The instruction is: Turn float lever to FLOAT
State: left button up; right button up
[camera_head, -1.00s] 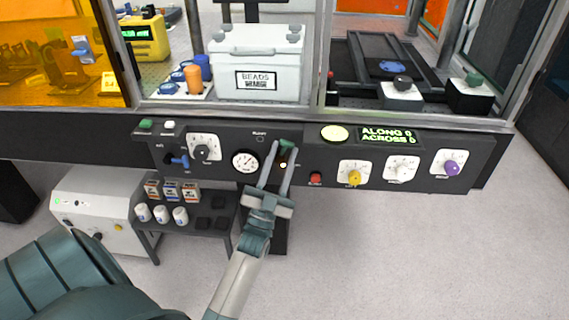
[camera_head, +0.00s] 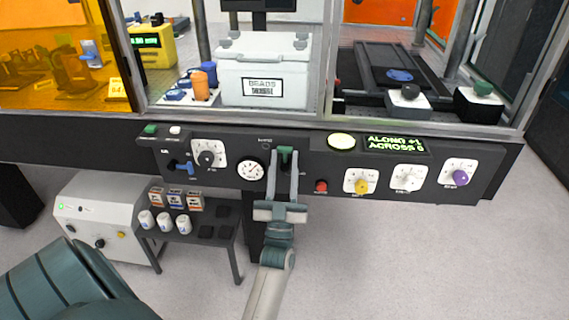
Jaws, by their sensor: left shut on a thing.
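My left gripper (camera_head: 283,156) comes up from below in front of the black control panel (camera_head: 330,188). Its two long grey fingers are shut on the float lever, whose dark green handle (camera_head: 286,152) shows between the fingertips. The lever sits on the panel right of the round dial gauge (camera_head: 250,171). The fingers hide most of the lever's base and markings, so I cannot tell its exact position. My right gripper is not in view.
A blue lever (camera_head: 184,167) and a black knob (camera_head: 207,159) are to the left. A red button (camera_head: 321,187) and yellow (camera_head: 362,186), white (camera_head: 408,177) and purple (camera_head: 460,177) knobs are to the right.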

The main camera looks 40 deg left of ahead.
pick_arm(q)
jog(key=o, duration=1)
jog(key=shift+o, duration=0.2)
jog(key=shift+f, duration=0.1)
jog(key=shift+s+d+f, duration=0.2)
jog(key=shift+s+f, duration=0.2)
jog(key=b+v, duration=0.1)
jog(key=v, duration=0.5)
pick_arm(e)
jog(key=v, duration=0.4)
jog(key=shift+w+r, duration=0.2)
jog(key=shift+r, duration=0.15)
pick_arm(q)
jog(key=shift+f, duration=0.1)
